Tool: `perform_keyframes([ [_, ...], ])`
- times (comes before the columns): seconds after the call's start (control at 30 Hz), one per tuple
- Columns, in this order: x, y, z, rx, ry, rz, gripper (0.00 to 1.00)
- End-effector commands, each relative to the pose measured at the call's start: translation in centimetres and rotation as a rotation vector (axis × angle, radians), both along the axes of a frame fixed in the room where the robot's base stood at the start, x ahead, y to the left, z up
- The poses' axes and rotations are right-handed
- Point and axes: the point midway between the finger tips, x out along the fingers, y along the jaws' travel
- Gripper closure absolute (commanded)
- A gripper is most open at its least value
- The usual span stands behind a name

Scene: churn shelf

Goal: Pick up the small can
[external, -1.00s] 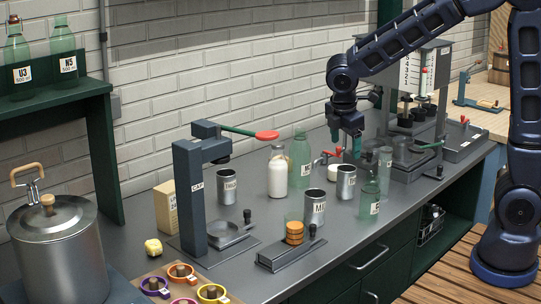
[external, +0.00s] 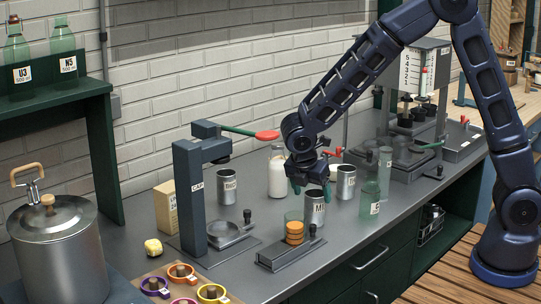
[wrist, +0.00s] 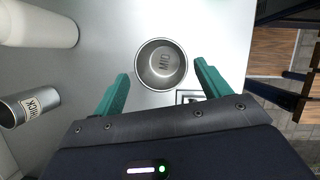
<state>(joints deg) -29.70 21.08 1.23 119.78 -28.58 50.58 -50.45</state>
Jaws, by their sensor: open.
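Several small metal cans stand on the grey worktop. My gripper (external: 309,187) is above this can, pointing down. In the wrist view its two green fingers (wrist: 161,72) are spread on either side of the can, with nothing held. A second can (external: 346,183) stands just right of the gripper. A third, labelled can (external: 228,190) stands farther left; a labelled can shows at left in the wrist view (wrist: 30,107).
A milk-white bottle (external: 277,178) stands just left of my gripper. A green glass bottle (external: 370,198) stands to the right. The capping stand (external: 190,205) is at left.

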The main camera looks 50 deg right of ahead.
Motion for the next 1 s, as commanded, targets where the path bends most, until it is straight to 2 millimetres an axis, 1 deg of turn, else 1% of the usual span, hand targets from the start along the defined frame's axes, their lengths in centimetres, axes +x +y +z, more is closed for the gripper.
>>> perform_keyframes([
  [0.03,0.0,-0.2,-0.4,0.000,0.001,0.000,0.24],
  [0.23,0.0,-0.6,-1.4,0.000,0.001,-0.001,0.24],
  [0.5,0.1,-2.0,-4.7,0.000,0.001,0.000,0.24],
  [0.6,0.2,-2.3,-5.4,0.000,0.001,0.000,0.24],
  [0.87,0.2,-2.4,-5.6,0.001,-0.001,-0.001,0.24],
  [0.9,0.2,-2.4,-5.6,0.001,0.000,-0.001,0.28],
  [0.97,0.2,-2.4,-5.6,0.001,0.000,-0.001,0.40],
  [1.0,0.2,-2.4,-5.6,0.001,0.000,-0.001,0.48],
])
